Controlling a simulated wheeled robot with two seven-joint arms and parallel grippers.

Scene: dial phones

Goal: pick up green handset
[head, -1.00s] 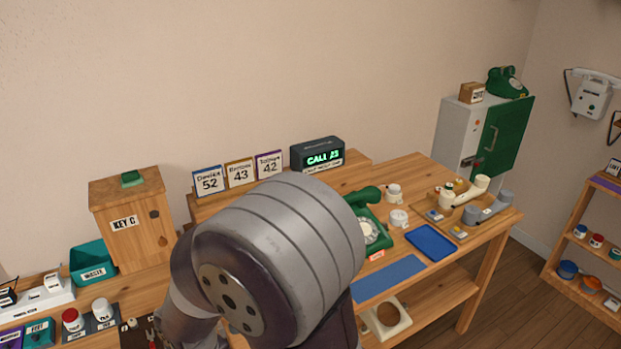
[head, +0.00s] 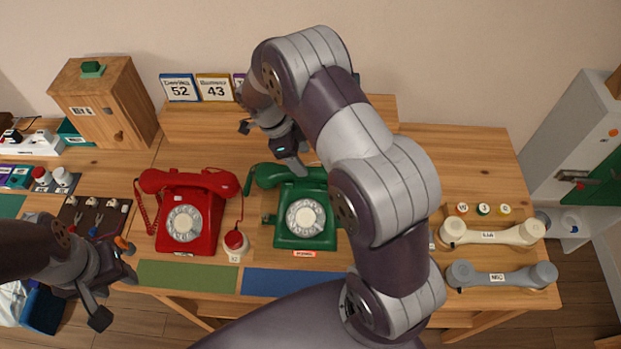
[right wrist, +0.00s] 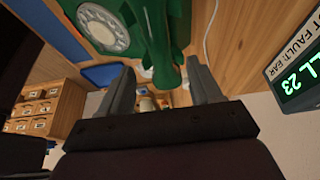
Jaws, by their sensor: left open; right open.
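The green handset (head: 267,176) lies across the top of the green dial phone (head: 305,232), partly hidden by my right arm. In the right wrist view the handset (right wrist: 160,45) runs lengthwise just beyond and between the fingertips. My right gripper (head: 283,152) is above and behind the handset, open and holding nothing. In the right wrist view the two fingers stand apart (right wrist: 160,78); I cannot tell whether either touches the handset. My left gripper (head: 115,295) is open and empty at the lower left, in front of the table edge.
A cream handset (head: 492,232) and a grey handset (head: 502,276) lie at the right. A wooden cabinet (head: 100,105) and number cards (head: 197,88) stand behind.

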